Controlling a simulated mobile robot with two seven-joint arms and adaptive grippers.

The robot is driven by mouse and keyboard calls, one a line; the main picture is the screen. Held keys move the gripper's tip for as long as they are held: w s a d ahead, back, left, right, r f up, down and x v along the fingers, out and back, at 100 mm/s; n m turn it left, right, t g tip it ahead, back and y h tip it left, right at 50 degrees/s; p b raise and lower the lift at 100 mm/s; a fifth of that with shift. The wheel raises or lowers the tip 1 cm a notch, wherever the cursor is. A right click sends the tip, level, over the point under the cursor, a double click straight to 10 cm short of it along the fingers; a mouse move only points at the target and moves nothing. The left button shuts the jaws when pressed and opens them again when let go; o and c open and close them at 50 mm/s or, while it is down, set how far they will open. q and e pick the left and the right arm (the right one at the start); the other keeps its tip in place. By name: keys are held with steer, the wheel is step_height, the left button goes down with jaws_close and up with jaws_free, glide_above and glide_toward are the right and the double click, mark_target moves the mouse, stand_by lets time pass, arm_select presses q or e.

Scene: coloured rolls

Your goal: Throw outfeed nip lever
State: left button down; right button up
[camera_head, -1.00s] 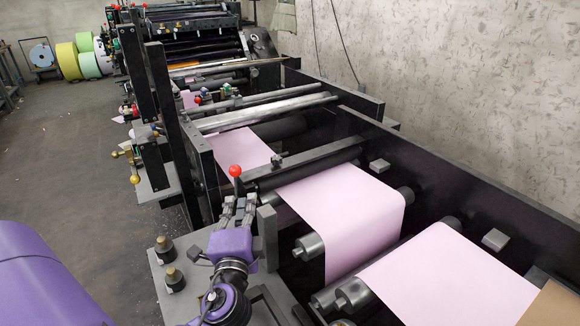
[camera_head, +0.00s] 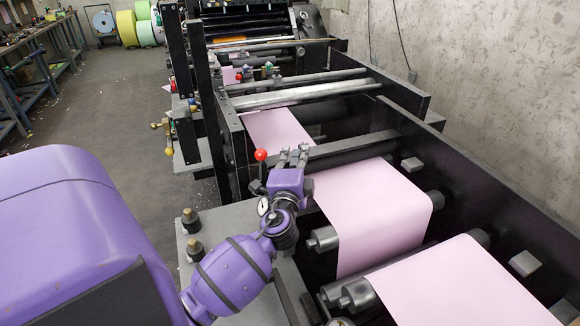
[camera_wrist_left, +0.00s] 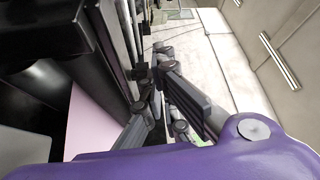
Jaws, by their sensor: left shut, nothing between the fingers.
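The lever with a red ball knob (camera_head: 261,155) stands roughly upright on a dark stem at the near left side of the machine. My left gripper (camera_head: 293,153) is just to the right of the knob, shut and empty, with its fingers pointing away from the head camera. A small gap shows between knob and fingers; whether the gripper touches the stem is unclear. The left wrist view shows the grey fingers (camera_wrist_left: 154,78), but I cannot make out the lever there. The lever's foot is partly hidden by my wrist. My right gripper is out of view.
Pink web (camera_head: 375,215) runs over metal rollers to the right of my gripper. Two brass-topped posts (camera_head: 193,247) stand on a grey plate (camera_head: 220,290) left of my forearm. Dark side frames (camera_head: 480,195) border the web. Open floor (camera_head: 110,115) lies at left.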

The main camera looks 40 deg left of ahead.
mark_target(262, 167)
arm_select(q)
steer(key=s+a, duration=0.2)
steer(key=s, duration=0.1)
steer(key=shift+a+f, duration=0.15)
steer(key=shift+f, duration=0.25)
steer(key=shift+s, duration=0.1)
